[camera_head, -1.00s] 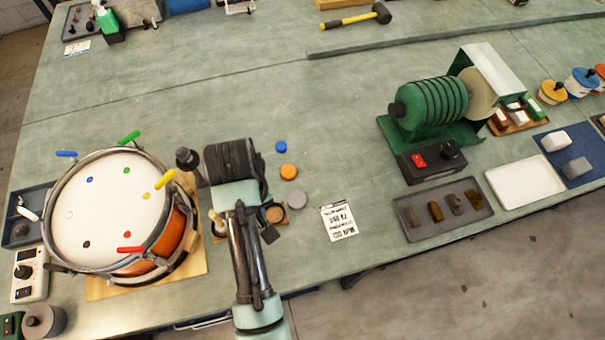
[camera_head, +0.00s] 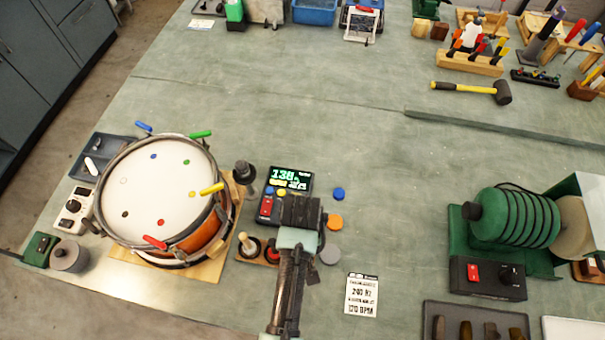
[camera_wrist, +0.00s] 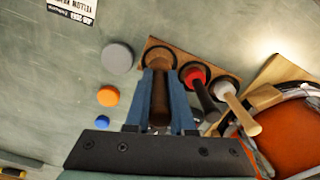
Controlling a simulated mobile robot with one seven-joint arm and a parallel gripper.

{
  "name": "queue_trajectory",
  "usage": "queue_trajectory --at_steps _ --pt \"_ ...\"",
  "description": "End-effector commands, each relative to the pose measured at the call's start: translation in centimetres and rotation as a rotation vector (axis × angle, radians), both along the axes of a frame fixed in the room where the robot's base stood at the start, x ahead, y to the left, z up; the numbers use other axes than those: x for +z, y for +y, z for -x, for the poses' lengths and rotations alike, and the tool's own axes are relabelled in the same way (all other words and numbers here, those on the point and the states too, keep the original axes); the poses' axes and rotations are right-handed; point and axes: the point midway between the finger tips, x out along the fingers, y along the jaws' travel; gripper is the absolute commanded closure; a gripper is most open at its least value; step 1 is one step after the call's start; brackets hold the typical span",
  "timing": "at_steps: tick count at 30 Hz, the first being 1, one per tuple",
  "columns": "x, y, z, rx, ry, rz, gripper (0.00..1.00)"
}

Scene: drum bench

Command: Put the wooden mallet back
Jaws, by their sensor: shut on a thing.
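The wooden mallet (camera_wrist: 159,112) has a brown handle, and my gripper (camera_wrist: 160,82) is shut on it between two blue fingers. Its far end is over the left ring of the wooden holder (camera_wrist: 150,42) in the wrist view; I cannot tell whether it is seated. A red-headed mallet (camera_wrist: 195,76) and a pale-headed mallet (camera_wrist: 224,88) stand in the other rings. In the head view my gripper (camera_head: 299,213) is at the right end of the holder (camera_head: 242,259) and hides the held mallet.
The drum (camera_head: 160,190) with coloured pegs stands close left of the holder. A lit display box (camera_head: 288,182) is just behind my gripper. Blue, orange and grey discs (camera_head: 331,254) lie to its right, near a printed card (camera_head: 361,294).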

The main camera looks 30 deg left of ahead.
Motion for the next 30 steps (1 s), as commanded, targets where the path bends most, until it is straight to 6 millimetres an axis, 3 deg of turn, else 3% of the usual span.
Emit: queue_trajectory --at_steps 6,17,18,23,30 --pt "-2.5 0.0 0.0 0.000 0.001 0.001 1.00" --pt "-2.9 0.0 0.0 0.000 0.001 0.001 1.00" --pt "-2.9 0.0 0.0 0.000 0.001 0.001 0.76" --pt "-2.9 0.0 0.0 0.000 0.001 0.001 0.48" --pt "-2.9 0.0 0.0 0.000 0.001 0.001 0.48"
